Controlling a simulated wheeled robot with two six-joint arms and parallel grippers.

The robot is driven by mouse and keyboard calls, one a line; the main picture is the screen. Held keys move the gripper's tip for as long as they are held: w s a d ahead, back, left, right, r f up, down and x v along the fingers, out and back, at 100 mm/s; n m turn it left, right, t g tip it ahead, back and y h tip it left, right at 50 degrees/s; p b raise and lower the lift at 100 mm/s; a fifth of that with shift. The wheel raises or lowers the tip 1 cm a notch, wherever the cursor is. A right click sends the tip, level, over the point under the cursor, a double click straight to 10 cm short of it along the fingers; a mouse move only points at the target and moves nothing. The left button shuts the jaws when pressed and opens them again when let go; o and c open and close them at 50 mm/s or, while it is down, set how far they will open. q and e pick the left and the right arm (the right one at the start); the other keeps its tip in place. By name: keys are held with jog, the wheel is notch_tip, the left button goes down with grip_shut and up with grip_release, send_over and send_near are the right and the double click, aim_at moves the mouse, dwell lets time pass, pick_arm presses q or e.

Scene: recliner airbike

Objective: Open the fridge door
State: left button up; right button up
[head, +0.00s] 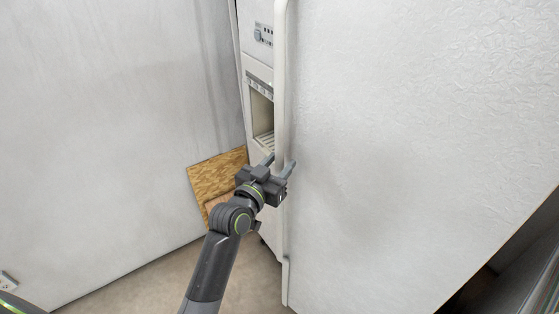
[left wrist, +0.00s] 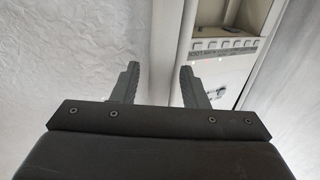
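The fridge door (head: 420,130) is a large white textured panel filling the right half of the head view. Its long pale vertical handle (head: 281,80) runs along its left edge. My left gripper (head: 280,165) is at the lower part of this handle, its two dark fingers apart. In the left wrist view, the handle (left wrist: 162,50) stands between the open fingers of the left gripper (left wrist: 158,84), with a gap showing beside the left finger. Whether the right finger touches the handle, I cannot tell. My right gripper is in neither view.
A narrower fridge section with a dispenser recess (head: 262,112) and control panel (head: 263,34) is left of the handle. A wooden board (head: 215,176) leans near the grey wall (head: 110,110) behind my arm. Beige floor (head: 150,275) shows at lower left.

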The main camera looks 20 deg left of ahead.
pick_arm(q)
jog(key=shift+w, duration=0.25)
grip_shut()
dwell(0.3)
